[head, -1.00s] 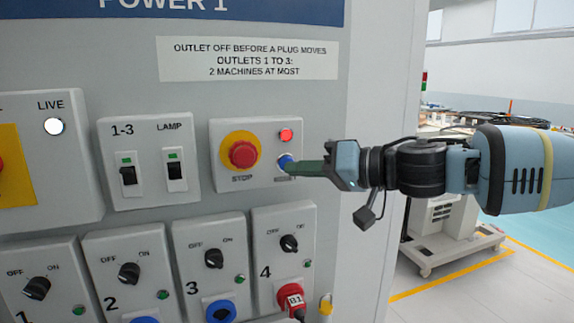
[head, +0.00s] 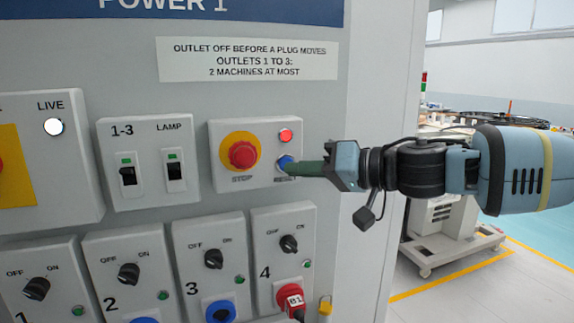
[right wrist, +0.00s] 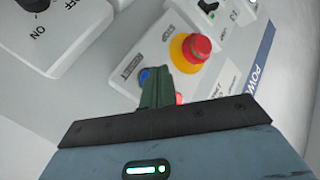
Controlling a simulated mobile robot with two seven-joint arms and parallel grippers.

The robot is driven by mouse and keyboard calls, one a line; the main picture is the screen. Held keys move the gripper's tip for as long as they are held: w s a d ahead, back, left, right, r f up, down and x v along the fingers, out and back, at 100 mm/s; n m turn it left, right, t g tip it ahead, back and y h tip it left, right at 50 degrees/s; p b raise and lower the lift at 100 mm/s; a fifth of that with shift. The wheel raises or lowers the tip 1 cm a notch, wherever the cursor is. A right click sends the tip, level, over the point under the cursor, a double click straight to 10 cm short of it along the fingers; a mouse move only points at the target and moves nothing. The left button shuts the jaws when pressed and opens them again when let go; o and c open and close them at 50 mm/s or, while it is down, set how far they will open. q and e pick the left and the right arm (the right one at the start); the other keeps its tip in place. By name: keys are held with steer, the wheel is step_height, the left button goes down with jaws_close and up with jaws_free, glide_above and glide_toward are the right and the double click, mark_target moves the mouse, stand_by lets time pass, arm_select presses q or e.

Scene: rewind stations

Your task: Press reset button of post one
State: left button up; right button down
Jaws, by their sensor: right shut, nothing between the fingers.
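The POWER 1 post carries a grey box (head: 222,181) with a red STOP mushroom button (head: 243,155) on a yellow disc. A red lamp (head: 285,135) glows at its upper right. The blue reset button (head: 284,161) sits below the lamp, partly hidden by my fingertips. My right gripper (head: 295,168) is shut and empty, with its green fingertips at the blue button, touching or nearly so. In the right wrist view the shut fingers (right wrist: 156,92) reach beside the blue button (right wrist: 145,77). The left gripper is not in view.
Left of the box is a 1-3 and LAMP switch box (head: 148,195). Below are several outlet boxes with rotary knobs; a red plug (head: 291,297) sits in outlet 4. A yellow padlock (head: 325,306) hangs beside it. Right of the post, a wheeled machine (head: 445,225) stands on the floor.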

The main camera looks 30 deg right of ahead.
steer(key=shift+w, duration=0.1)
stand_by(0.5)
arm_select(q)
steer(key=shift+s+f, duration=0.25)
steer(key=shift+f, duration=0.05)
arm_select(e)
steer(key=shift+w+d, duration=0.1)
steer(key=shift+w, duration=0.25)
arm_select(q)
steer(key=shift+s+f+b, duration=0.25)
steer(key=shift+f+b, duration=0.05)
steer(key=shift+b, duration=0.1)
arm_select(e)
steer(key=shift+w+d, duration=0.1)
steer(key=shift+w, duration=0.25)
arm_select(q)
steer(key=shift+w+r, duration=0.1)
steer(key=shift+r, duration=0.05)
arm_select(e)
steer(key=shift+s, duration=0.1)
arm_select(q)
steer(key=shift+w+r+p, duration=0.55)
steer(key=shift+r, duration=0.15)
arm_select(e)
steer(key=shift+s+a, duration=0.2)
steer(key=shift+s, duration=0.5)
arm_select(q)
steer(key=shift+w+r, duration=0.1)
